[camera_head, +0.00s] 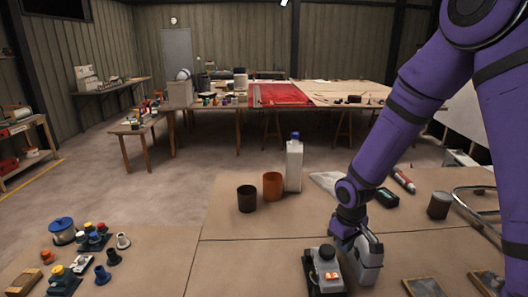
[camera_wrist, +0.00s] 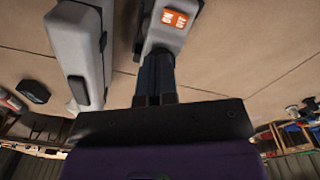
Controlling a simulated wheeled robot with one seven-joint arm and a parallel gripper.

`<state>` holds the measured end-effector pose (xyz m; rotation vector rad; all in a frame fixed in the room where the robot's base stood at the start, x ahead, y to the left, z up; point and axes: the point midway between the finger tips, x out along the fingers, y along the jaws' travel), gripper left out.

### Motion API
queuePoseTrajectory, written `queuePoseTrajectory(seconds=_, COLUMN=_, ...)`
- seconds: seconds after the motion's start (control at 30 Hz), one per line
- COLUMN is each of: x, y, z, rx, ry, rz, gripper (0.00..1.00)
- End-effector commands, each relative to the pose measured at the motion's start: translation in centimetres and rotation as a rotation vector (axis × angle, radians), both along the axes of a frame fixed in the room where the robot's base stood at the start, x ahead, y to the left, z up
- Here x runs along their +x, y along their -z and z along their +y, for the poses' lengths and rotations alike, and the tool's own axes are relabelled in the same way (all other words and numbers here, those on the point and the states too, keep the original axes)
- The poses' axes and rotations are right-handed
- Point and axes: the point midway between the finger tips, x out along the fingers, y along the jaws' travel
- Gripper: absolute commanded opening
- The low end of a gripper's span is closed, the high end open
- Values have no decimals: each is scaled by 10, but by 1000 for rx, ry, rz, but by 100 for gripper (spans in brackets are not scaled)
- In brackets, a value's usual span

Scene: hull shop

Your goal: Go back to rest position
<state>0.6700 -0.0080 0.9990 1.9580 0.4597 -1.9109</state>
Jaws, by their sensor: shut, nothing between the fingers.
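My gripper (camera_head: 345,238) hangs from the purple arm at the right, low over the front table. In the wrist view its dark fingers (camera_wrist: 155,75) are together with nothing between them. Their tips are close to a grey device with an orange ON/OFF switch (camera_wrist: 172,20); I cannot tell whether they touch it. The device (camera_head: 325,268) also shows at the bottom of the head view. A rounded grey body (camera_head: 368,265) stands just right of it and appears at the left of the wrist view (camera_wrist: 82,50); whether the two are joined is unclear.
A dark cup (camera_head: 247,199), an orange cup (camera_head: 272,187) and a white bottle (camera_head: 293,166) stand left of my arm. A dark can (camera_head: 439,205) and a bent metal tube (camera_head: 480,195) are at right. Switches and knobs (camera_head: 92,240) lie far left. The table's left middle is clear.

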Motion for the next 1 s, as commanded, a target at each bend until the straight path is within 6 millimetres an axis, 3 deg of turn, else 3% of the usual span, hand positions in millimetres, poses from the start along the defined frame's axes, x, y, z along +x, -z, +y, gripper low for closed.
queuePoseTrajectory(seconds=0.2, x=-8, y=-67, z=-16, rx=-32, ry=67, rz=-71, gripper=0)
queuePoseTrajectory(seconds=0.47, x=-33, y=-138, z=-31, rx=-50, ry=154, rz=-145, gripper=0)
queuePoseTrajectory(seconds=0.7, x=-66, y=-195, z=-43, rx=-44, ry=235, rz=-211, gripper=0)
queuePoseTrajectory(seconds=1.0, x=-118, y=-252, z=-53, rx=-11, ry=331, rz=-290, gripper=0)
